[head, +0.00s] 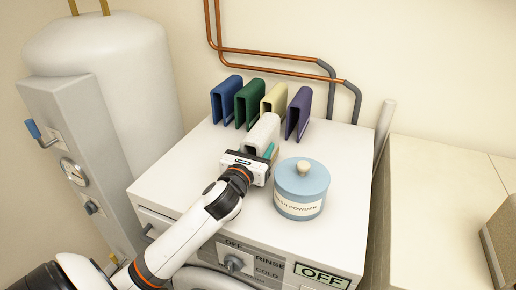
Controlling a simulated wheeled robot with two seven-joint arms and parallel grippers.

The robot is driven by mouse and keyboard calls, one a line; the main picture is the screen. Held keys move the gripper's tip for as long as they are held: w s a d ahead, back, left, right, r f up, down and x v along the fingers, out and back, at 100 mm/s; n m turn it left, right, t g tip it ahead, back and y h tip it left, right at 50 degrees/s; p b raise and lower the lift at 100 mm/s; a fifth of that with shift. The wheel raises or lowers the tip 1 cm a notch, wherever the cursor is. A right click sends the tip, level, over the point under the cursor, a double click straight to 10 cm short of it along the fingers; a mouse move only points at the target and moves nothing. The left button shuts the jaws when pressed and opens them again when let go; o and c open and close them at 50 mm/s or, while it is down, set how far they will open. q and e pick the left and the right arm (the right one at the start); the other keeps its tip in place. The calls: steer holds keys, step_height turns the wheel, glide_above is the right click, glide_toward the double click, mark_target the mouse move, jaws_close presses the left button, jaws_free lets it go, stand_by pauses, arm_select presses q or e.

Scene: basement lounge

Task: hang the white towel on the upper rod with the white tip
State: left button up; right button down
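The white towel (262,131) is folded and stands upright on top of the white washing machine (180,172), in front of a row of coloured towels. My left gripper (258,153) is at its near end, with a teal finger along its right side. The other finger is hidden, so I cannot tell whether the gripper has closed on the towel. My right gripper is out of view. No upper rod with a white tip can be made out in this view.
Blue (227,99), green (251,103), cream (274,98) and purple (298,113) folded towels stand close behind. A blue washing powder jar (300,190) stands just right of my gripper. A boiler tank (105,75) is at left, and copper pipes (270,54) run along the wall.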

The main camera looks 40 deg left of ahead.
arm_select(q)
steer(key=shift+f, duration=0.15)
steer(key=o, duration=1.1)
